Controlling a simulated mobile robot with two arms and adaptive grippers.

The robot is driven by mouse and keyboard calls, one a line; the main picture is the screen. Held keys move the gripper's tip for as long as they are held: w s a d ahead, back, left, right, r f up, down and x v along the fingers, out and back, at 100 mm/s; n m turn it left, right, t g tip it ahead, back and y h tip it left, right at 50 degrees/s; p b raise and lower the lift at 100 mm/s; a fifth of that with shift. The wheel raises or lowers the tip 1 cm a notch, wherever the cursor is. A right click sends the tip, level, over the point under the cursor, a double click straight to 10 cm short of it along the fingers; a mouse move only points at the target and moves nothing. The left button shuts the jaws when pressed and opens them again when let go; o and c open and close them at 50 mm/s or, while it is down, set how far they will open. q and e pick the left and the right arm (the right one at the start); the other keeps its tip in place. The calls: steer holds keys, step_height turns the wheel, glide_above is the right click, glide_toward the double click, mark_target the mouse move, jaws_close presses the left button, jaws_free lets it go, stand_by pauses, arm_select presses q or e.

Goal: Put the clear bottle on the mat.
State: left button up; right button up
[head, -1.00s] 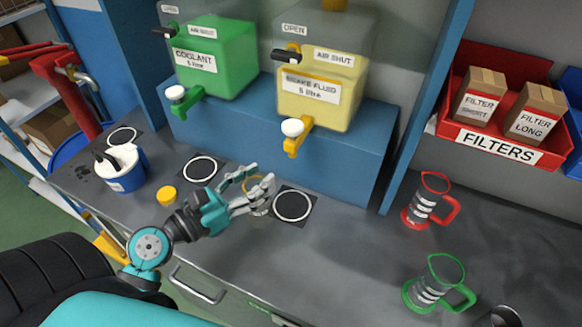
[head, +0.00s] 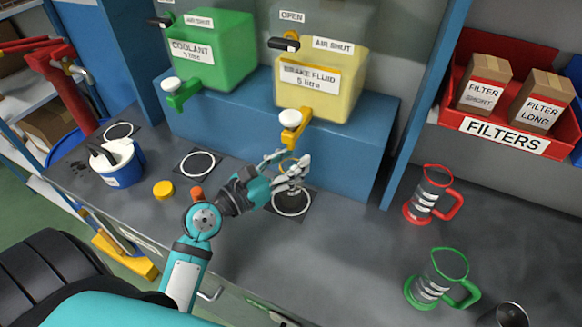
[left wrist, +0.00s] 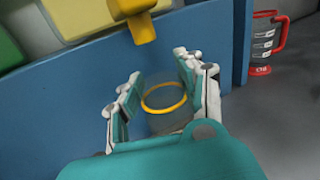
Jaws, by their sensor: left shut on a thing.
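The clear bottle (left wrist: 165,122) is see-through with a yellow ring at its mouth. My left gripper (head: 286,170) is shut on it, with fingers on both sides in the left wrist view (left wrist: 158,92). In the head view the bottle (head: 289,182) is mostly hidden by the fingers. It appears over the black mat with a white ring (head: 303,209), below the yellow brake fluid tap. I cannot tell whether its base touches the mat. My right gripper is not in view.
The brake fluid tap (head: 291,125) hangs close behind the left hand. A coolant tank (head: 212,52), another ringed mat (head: 197,163), a yellow cap (head: 163,190) and a blue-white tub (head: 118,163) are left. Red (head: 430,195) and green (head: 437,280) jugs stand right. The bench between is clear.

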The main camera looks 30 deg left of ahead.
arm_select(q)
steer(key=shift+r, duration=0.1)
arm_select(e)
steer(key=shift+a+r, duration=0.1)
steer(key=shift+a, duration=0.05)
arm_select(q)
steer(key=o, duration=1.1)
steer(key=shift+o, duration=0.2)
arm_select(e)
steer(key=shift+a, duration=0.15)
arm_select(q)
steer(key=shift+s+a, duration=0.15)
steer(key=shift+s, duration=0.2)
steer(key=b+v, duration=0.3)
steer(key=v, duration=0.8)
steer(key=shift+s+b, duration=0.2)
steer(key=shift+b, duration=0.15)
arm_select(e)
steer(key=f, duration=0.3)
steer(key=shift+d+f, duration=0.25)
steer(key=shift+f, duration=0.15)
